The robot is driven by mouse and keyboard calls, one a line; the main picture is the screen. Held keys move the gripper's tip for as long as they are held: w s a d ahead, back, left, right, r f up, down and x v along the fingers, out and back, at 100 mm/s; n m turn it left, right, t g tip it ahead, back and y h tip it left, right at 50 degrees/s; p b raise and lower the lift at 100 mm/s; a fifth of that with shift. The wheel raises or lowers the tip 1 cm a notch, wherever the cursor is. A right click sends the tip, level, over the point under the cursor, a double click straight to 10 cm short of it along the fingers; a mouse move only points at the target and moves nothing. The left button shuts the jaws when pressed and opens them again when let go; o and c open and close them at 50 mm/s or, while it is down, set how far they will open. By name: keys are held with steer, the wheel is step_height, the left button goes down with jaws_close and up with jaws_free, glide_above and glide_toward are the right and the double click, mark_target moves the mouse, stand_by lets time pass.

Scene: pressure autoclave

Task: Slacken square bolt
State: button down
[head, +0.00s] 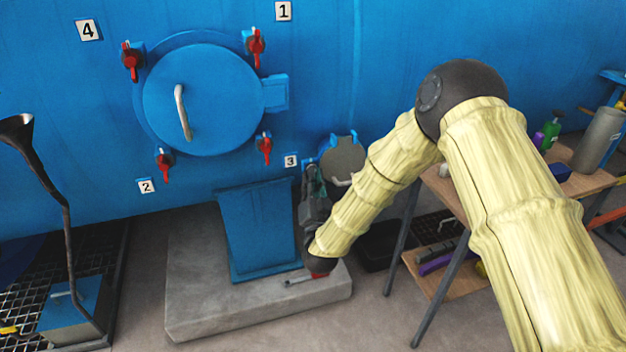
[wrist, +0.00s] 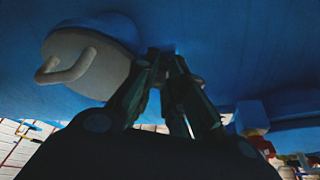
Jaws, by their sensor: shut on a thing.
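My gripper (head: 314,185) is raised against the blue wall, just left of a small round grey cover (head: 344,160) with a handle. In the wrist view the cover (wrist: 85,62) lies left of the fingers. The dark fingers (wrist: 167,56) come together at their tips. They are shut on the square bolt (wrist: 168,47), of which only a small blue bit shows between the tips. The rest of the bolt is hidden by the fingers, and in the head view I cannot make it out.
A large round blue door (head: 215,105) with several red-handled clamps is up and left. A blue pedestal (head: 257,230) stands on a concrete slab (head: 195,290) below left. A wooden workbench (head: 590,180) with bottles is at right. A black funnel (head: 17,130) stands at far left.

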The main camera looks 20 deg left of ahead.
steer(key=c, duration=1.8)
jaws_free()
steer(key=shift+o, duration=0.2)
steer(key=v, duration=1.2)
steer(key=shift+w, duration=0.1)
